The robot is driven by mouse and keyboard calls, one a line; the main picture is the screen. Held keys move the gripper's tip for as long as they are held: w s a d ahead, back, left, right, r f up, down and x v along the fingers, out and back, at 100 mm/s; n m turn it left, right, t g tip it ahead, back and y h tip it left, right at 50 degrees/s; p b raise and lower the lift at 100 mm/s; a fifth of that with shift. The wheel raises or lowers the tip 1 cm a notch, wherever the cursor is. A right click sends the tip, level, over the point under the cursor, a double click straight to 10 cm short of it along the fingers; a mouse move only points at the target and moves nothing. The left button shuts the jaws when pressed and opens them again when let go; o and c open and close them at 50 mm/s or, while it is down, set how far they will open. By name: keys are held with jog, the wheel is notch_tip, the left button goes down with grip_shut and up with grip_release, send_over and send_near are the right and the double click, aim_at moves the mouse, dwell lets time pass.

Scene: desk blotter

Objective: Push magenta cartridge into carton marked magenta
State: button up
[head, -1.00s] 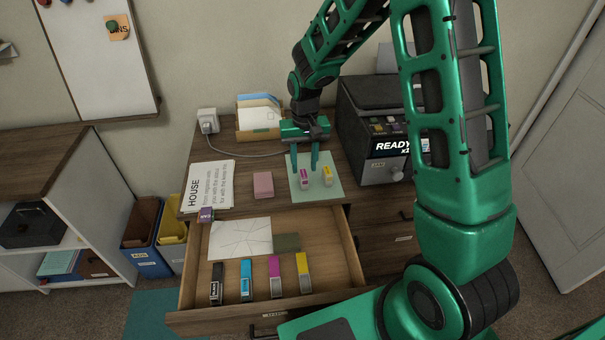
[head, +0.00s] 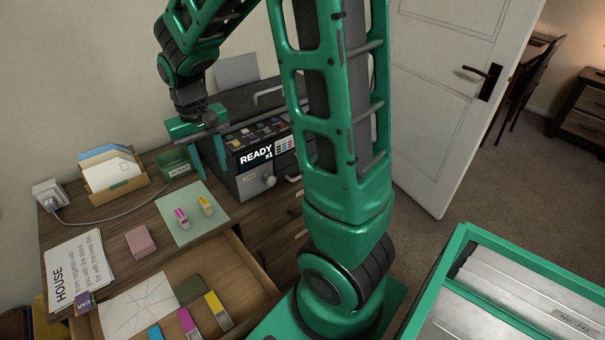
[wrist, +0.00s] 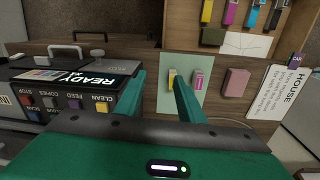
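A small magenta and white cartridge (head: 181,218) lies on the pale green blotter (head: 187,236), beside a yellow and white one (head: 206,206). The magenta cartridge also shows in the wrist view (wrist: 199,84). In the open drawer lie slim coloured boxes, among them a magenta one (head: 187,321); it shows in the wrist view too (wrist: 232,13). Any marking on it is too small to read. My gripper (head: 211,168) is open and empty, above the blotter's back right edge by the printer, apart from both cartridges. In the wrist view its fingers (wrist: 160,85) are spread.
The printer (head: 266,185) with its READY display stands right of the blotter. A pink pad (head: 140,242), papers (head: 75,268), an envelope holder (head: 112,190) and a green tray (head: 174,162) are on the desk. A file box (head: 458,245) is at lower right.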

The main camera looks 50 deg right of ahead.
jog(key=s+d+r+m, duration=0.1)
jog(key=s+d+r, duration=0.1)
jog(key=s, duration=0.6)
jog(key=s+d+r+m, duration=0.1)
jog(key=s+d+r, duration=0.2)
jog(key=s, duration=0.6)
jog(key=d, duration=0.2)
jog(key=shift+s+d+r, duration=0.2)
jog(key=shift+d+r, duration=0.1)
jog(key=shift+o, duration=0.5)
jog(key=s+m, duration=0.1)
jog(key=s, duration=0.7)
jog(key=shift+d+y, duration=0.15)
jog(key=shift+y, duration=0.25)
jog(key=n, duration=0.4)
send_over(180, 214)
notch_tip(180, 214, down, 12)
jog(key=shift+a+f, duration=0.2)
jog(key=shift+f, duration=0.2)
jog(key=shift+w+d+f, duration=0.1)
jog(key=shift+d+f, duration=0.05)
jog(key=shift+f, duration=5)
grip_shut()
